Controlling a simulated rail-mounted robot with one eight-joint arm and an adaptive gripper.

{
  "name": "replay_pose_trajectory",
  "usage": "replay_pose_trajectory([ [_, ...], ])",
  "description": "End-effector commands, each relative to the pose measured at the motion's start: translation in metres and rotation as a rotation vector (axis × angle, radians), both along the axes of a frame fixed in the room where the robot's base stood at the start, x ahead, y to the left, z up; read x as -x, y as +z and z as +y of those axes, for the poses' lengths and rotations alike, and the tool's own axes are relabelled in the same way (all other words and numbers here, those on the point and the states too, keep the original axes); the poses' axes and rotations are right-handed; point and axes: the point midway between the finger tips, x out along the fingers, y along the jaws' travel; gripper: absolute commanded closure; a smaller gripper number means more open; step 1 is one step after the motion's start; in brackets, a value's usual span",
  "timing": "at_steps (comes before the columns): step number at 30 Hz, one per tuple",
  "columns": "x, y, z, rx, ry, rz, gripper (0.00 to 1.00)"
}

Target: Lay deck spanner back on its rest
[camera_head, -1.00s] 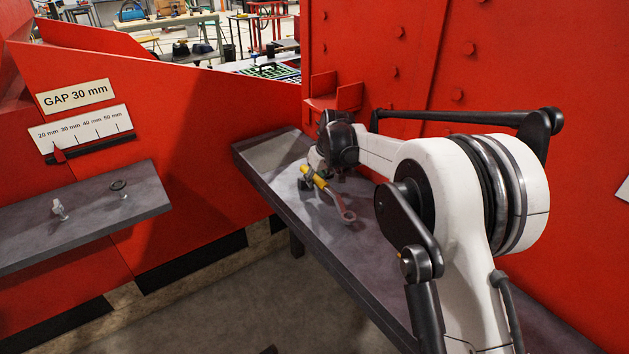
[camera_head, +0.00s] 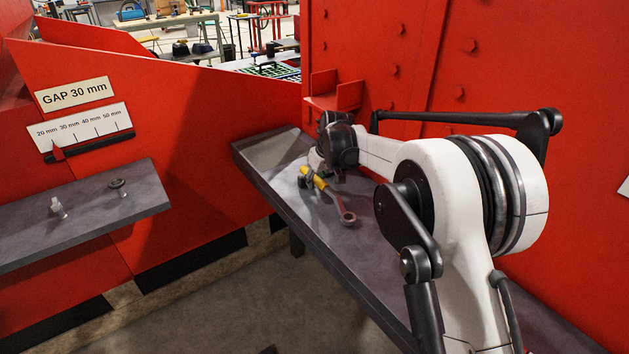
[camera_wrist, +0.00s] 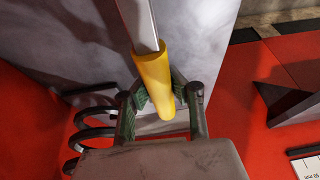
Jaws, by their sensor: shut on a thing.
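The deck spanner (camera_head: 338,207) has a yellow handle grip and a grey shank ending in a ring. It shows over the dark grey bench (camera_head: 262,180), with its ring end toward the camera and to the right. In the wrist view its yellow grip (camera_wrist: 153,75) sits between the fingers of my gripper (camera_wrist: 158,95), which is shut on it. In the head view my gripper (camera_head: 308,182) is small and partly hidden by the spanner and wrist. I cannot tell whether the spanner touches the bench. No separate spanner rest can be clearly made out.
A red wall stands behind the bench, with a red bracket (camera_head: 336,94) above my wrist. A second grey shelf (camera_head: 110,212) at left carries two small fittings. A gap sign (camera_head: 76,94) and a scale hang above it. The bench's far left end is clear.

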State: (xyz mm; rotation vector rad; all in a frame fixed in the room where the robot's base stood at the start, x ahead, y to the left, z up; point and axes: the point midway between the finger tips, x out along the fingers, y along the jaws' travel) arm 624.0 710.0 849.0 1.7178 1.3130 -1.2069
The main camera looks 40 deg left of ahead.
Motion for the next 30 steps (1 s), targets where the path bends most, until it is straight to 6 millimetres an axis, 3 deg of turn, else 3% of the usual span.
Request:
replay_pose_trajectory([
  [18, 0.0, -0.0107, 0.0001, 0.0, 0.0, 0.0, 1.0],
  [19, 0.0, -0.0104, 0.0001, 0.0, 0.0, 0.0, 0.86],
  [23, 0.0, -0.0101, 0.0001, 0.0, 0.0, 0.0, 0.69],
  [30, 0.0, -0.0103, -0.0001, 0.0, 0.0, 0.0, 0.66],
])
